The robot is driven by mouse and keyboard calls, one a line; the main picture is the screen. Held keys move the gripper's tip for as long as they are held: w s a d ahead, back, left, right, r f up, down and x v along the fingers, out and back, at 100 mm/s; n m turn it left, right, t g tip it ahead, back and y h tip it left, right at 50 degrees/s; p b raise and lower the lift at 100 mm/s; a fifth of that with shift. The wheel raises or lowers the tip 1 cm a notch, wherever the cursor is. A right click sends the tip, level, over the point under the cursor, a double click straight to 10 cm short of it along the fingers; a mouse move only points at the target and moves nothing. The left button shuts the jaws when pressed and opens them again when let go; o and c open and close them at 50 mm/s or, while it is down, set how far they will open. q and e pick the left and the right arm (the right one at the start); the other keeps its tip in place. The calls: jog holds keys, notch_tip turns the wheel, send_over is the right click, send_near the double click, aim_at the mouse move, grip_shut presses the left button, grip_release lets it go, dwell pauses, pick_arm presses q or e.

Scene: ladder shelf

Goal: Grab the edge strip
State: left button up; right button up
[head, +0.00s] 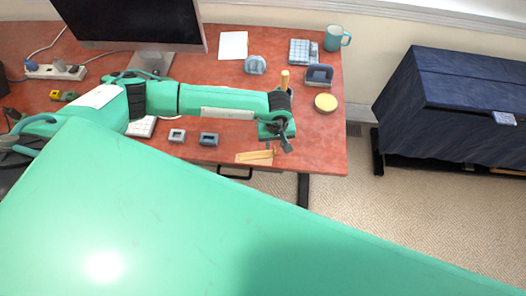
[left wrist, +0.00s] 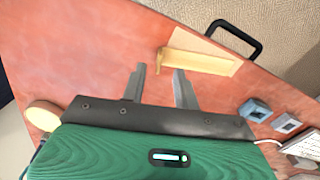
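The edge strip looks like a pale wooden piece (head: 256,156) lying at the front edge of the red desk (head: 225,158). It also shows in the left wrist view (left wrist: 205,62), with a narrow raised bar along part of a flat lighter patch. My left gripper (head: 284,143) is above the desk near the strip's right end in the head view. In the left wrist view its two grey fingers (left wrist: 158,72) are apart with only red desktop between them. The strip's near end lies just beyond the fingertips; I cannot tell the height gap. My right gripper is not in view.
Two small grey-blue blocks (head: 208,139) (head: 177,135) sit left of the strip. A round yellow-topped item (head: 326,102), a hole punch (head: 319,75) and a teal mug (head: 336,39) stand at the right. A black handle (left wrist: 238,38) projects beyond the desk edge. A navy cabinet (head: 450,85) stands apart.

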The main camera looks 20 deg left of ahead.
aim_at(274, 149)
pick_arm(q)
notch_tip(274, 149, down, 3)
jog(key=shift+f+p, duration=0.1)
jog(key=shift+p, duration=0.6)
jog(key=shift+f, duration=0.5)
grip_shut()
